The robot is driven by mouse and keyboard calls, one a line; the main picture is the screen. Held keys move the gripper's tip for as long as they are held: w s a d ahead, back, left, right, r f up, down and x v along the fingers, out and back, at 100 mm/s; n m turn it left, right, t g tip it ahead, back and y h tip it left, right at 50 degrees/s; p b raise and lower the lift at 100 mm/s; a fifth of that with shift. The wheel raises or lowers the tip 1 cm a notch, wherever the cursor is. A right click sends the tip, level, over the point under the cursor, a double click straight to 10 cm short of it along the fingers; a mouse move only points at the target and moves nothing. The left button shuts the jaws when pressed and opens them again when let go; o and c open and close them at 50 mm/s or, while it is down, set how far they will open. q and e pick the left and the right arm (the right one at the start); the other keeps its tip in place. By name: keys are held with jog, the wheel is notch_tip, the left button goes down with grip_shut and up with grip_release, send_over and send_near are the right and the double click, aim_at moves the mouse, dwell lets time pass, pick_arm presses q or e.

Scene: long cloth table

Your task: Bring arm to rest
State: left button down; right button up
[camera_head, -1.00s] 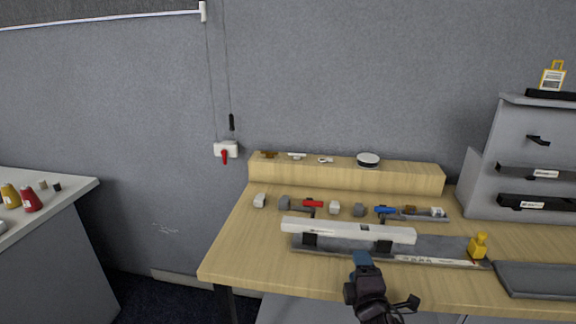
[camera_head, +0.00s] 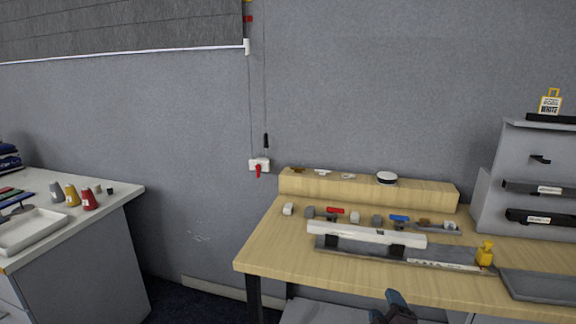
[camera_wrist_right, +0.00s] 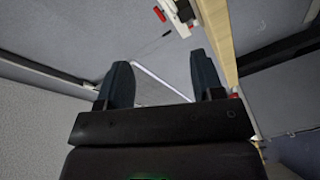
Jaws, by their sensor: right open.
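My right gripper (camera_head: 398,300) shows at the bottom of the head view, in front of the wooden table's (camera_head: 262,258) near edge, with only its blue-grey fingers and part of its body in frame. In the right wrist view its two dark fingers (camera_wrist_right: 163,85) stand well apart with nothing between them. It is open and empty. The table edge also shows beyond the fingers in the wrist view (camera_wrist_right: 216,40). My left gripper is not in the frames.
A long white bar (camera_head: 345,233) lies on a grey rail on the table, with small parts behind it. A yellow figure-like piece (camera_head: 485,254) stands at the right, near a dark grey tray (camera_head: 545,288). A white-topped counter (camera_head: 120,190) stands left, with floor between.

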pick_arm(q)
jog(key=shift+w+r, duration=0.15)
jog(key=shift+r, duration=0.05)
pick_arm(e)
jog(key=s+d+f+m+g, duration=0.2)
jog(key=s+f+m, duration=0.2)
jog(key=s, duration=0.5)
jog(key=s+d+f+m+g, duration=0.2)
jog(key=s+f+m, duration=0.2)
jog(key=s+f, duration=0.4)
jog(key=s+d+f+m+g, duration=0.2)
jog(key=s+f, duration=0.4)
jog(key=s, duration=0.4)
jog(key=shift+s+d+f+m+g+y, duration=0.3)
jog(key=shift+s+f+m+y, duration=0.1)
jog(key=shift+m, duration=0.5)
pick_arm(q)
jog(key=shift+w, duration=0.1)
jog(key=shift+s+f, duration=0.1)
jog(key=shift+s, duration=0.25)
pick_arm(e)
jog(key=shift+a, duration=0.1)
